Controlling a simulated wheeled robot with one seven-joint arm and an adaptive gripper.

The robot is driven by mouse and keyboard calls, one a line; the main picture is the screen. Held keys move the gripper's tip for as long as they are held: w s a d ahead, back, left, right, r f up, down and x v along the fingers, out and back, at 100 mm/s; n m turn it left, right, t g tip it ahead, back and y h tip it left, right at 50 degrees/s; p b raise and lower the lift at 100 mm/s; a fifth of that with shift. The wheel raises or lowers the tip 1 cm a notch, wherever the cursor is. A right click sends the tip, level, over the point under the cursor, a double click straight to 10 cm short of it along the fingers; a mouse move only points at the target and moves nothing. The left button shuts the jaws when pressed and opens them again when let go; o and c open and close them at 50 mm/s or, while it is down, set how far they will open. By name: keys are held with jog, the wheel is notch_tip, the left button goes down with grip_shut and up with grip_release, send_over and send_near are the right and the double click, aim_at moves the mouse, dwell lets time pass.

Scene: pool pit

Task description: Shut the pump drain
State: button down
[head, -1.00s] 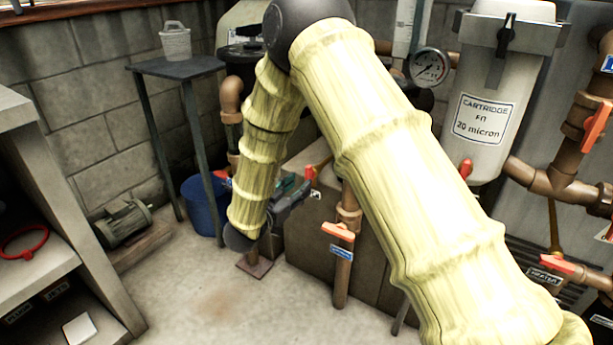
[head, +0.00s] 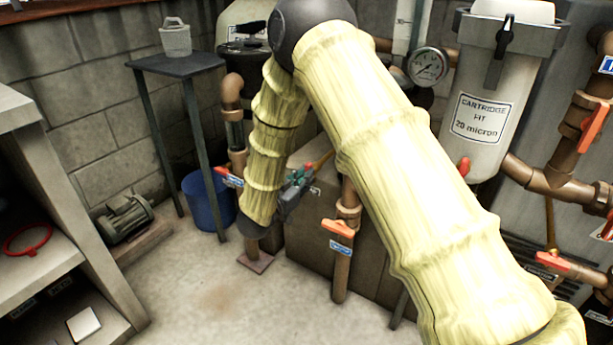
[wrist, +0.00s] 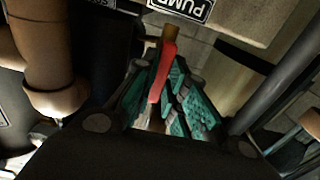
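In the wrist view a red lever (wrist: 163,72) lies between the teal-padded fingers of my gripper (wrist: 165,98). The fingers look apart, with the lever nearer the left one; I cannot tell whether it touches. A label reading PUMP (wrist: 182,6) is cut off at the top edge, so the rest of its text is hidden. In the head view my gripper (head: 299,180) is beside the box-like housing, with a small red part (head: 308,167) at its tip. My arm hides part of the pipework behind it.
An orange-handled valve (head: 338,228) on an upright pipe stands right of my gripper. A cartridge filter (head: 487,110) is at the right. The floor in front is clear.

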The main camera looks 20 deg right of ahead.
dwell(0.5)
jog(key=shift+a+m+b, duration=0.1)
jog(key=shift+m+b, duration=5.5)
jog(key=shift+m, duration=3.7)
jog(key=c, duration=1.4)
grip_release()
jog(key=shift+o, duration=0.2)
jog(key=v, duration=0.7)
jog(key=shift+p, duration=0.35)
